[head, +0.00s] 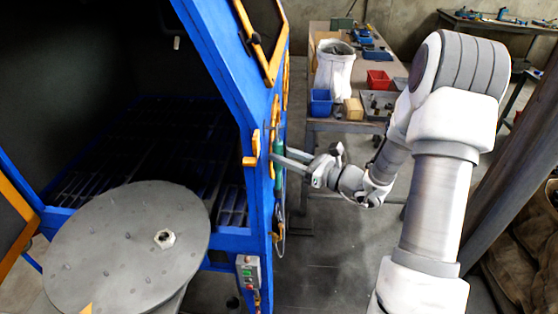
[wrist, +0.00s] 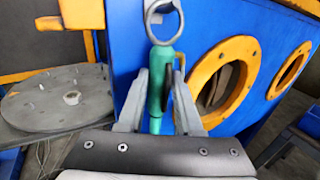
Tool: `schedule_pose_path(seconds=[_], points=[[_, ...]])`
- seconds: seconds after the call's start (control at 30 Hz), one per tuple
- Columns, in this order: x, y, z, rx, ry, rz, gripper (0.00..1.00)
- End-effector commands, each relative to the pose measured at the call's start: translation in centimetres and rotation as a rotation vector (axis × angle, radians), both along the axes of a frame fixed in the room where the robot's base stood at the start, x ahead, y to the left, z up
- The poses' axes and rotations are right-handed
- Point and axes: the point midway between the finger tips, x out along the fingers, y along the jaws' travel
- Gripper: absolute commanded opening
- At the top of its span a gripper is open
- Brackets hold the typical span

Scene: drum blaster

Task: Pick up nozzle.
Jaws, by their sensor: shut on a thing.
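The nozzle is a green cylindrical piece (wrist: 158,82) hanging upright below a metal ring (wrist: 161,15) on the blue cabinet's side. In the wrist view it stands between the two grey fingers of my gripper (wrist: 160,100), which are shut on it. In the head view my gripper (head: 284,160) reaches left to the cabinet's edge, and the green nozzle (head: 279,168) shows at its fingertips.
The blue blasting cabinet (head: 226,75) stands open, with a grated floor inside. A round grey turntable (head: 120,250) sits in front of it. Yellow-rimmed port holes (wrist: 226,80) are in the cabinet's side. A workbench (head: 345,127) with bins stands behind my arm.

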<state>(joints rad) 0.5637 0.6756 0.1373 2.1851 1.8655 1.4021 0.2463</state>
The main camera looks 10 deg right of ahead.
Motion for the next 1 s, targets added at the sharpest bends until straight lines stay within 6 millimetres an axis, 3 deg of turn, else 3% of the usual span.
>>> schedule_pose_path(seconds=[0.37, 1.0], points=[[0.0, 0.0, 1.7, -0.001, -0.004, 0.0, 0.0], [-10.7, -10.8, 1.4, -0.001, 0.0, -0.005, 0.0]])
